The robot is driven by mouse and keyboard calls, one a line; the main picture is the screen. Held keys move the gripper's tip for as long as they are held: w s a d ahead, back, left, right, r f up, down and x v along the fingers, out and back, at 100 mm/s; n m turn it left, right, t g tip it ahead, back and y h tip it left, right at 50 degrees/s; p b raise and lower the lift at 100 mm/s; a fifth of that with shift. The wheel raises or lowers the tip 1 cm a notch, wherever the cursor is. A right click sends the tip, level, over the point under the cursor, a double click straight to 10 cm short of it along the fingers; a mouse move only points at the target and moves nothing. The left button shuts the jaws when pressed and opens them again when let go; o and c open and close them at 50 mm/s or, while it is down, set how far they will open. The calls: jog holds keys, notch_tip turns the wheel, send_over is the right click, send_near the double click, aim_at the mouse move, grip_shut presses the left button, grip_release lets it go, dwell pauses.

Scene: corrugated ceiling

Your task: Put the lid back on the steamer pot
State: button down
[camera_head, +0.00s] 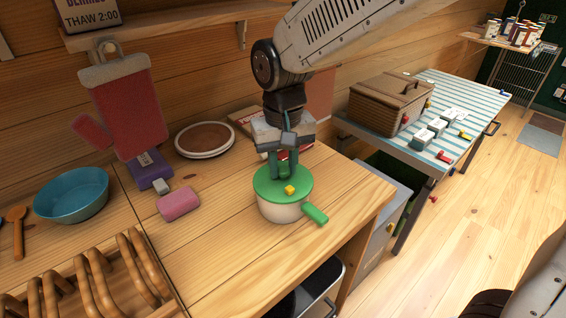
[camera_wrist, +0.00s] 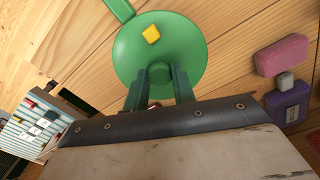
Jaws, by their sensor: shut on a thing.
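The steamer pot (camera_head: 282,212) is cream-coloured with a green handle (camera_head: 315,215) at its right, and stands on the wooden counter. The round green lid (camera_head: 268,188) with a yellow knob or block (camera_head: 290,189) on it lies over the pot's mouth. It also shows in the wrist view as a green lid (camera_wrist: 185,50). My gripper (camera_head: 283,172) points down at the lid's back part. In the wrist view my gripper (camera_wrist: 166,75) has its two green fingers at the lid's near edge, shut on the lid. Whether the lid is fully seated cannot be told.
A pink block (camera_head: 180,204), a purple box (camera_head: 149,171) and a blue bowl (camera_head: 72,196) lie to the left. A round plate (camera_head: 205,139) is behind. A wooden rack (camera_head: 95,285) stands front left. The counter's right edge is close to the pot.

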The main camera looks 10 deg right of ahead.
dwell(0.3)
jog(key=c, duration=0.6)
grip_release()
jog(key=shift+r, duration=0.15)
jog(key=shift+r, duration=3.35)
grip_shut()
jog(key=shift+f, duration=0.15)
